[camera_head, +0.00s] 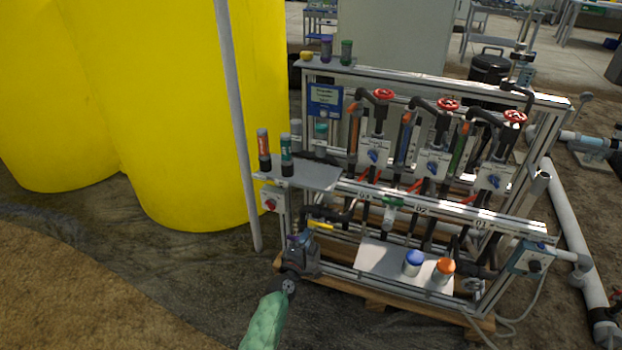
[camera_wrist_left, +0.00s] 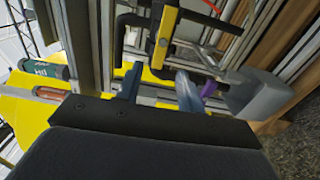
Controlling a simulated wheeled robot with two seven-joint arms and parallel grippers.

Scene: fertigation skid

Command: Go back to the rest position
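My left gripper (camera_head: 300,242) is at the lower left end of the skid frame, its arm in a green sleeve coming in from the bottom. In the left wrist view its two blue-grey fingers (camera_wrist_left: 160,88) stand apart with nothing seen held between them. A yellow valve lever (camera_head: 320,225) on a black pipe is just beyond the fingertips; it also shows in the left wrist view (camera_wrist_left: 165,38). I cannot tell whether the fingers touch anything. My right gripper is not in view.
The skid has red handwheels (camera_head: 383,94), a lower shelf (camera_head: 382,262) with blue-capped (camera_head: 413,262) and orange-capped (camera_head: 443,270) jars, and a left shelf (camera_head: 315,175) with two bottles. A grey post (camera_head: 236,110) and yellow tanks (camera_head: 190,110) stand left. Ground at lower left is clear.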

